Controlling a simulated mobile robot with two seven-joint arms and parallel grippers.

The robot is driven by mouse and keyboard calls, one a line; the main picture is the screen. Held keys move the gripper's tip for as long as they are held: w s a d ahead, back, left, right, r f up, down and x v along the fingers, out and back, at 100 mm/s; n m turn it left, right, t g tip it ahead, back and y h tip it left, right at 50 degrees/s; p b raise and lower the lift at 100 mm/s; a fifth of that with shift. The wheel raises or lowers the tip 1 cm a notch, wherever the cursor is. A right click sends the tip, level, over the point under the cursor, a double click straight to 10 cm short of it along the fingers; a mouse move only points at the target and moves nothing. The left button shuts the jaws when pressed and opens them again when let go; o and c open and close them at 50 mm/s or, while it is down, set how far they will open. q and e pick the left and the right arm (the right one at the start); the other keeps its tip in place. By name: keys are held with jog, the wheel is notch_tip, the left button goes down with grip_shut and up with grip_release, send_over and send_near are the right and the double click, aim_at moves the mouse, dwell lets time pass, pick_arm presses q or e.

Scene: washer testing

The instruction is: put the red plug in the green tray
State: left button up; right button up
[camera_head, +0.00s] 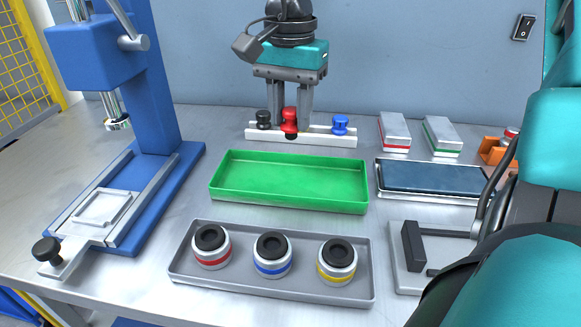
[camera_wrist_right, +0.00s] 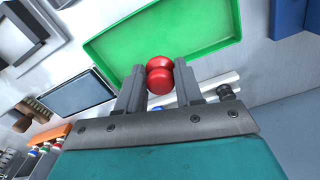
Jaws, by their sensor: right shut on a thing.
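The red plug (camera_head: 289,121) is held between the fingers of my right gripper (camera_head: 290,118) at the white rack (camera_head: 315,139). Its dark lower end overlaps the rack's front in the head view; I cannot tell whether it is clear of the rack. In the right wrist view the red plug (camera_wrist_right: 159,76) sits between the two fingertips. The green tray (camera_head: 290,203) is empty and lies in front of the rack; it also shows in the right wrist view (camera_wrist_right: 120,50). My left gripper is not in view.
A black plug (camera_head: 263,119) and a blue plug (camera_head: 340,124) stand in the rack. A grey tray (camera_head: 270,286) with three banded cylinders lies in front. A blue press (camera_head: 160,80) stands left. A blue-topped tray (camera_head: 430,179) lies right of the green tray.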

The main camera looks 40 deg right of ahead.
aim_at(291, 138)
notch_tip(291, 138, down, 5)
jog(key=shift+f+b, duration=0.2)
jog(key=shift+b, duration=0.15)
notch_tip(291, 138, down, 4)
jog(key=shift+f+b, duration=0.15)
jog(key=shift+b, duration=0.35)
jog(key=o, duration=1)
jog(key=shift+r, duration=0.2)
notch_tip(291, 138, up, 12)
jog(key=p, duration=0.2)
jog(key=shift+f+p, duration=0.1)
jog(key=shift+p, duration=0.25)
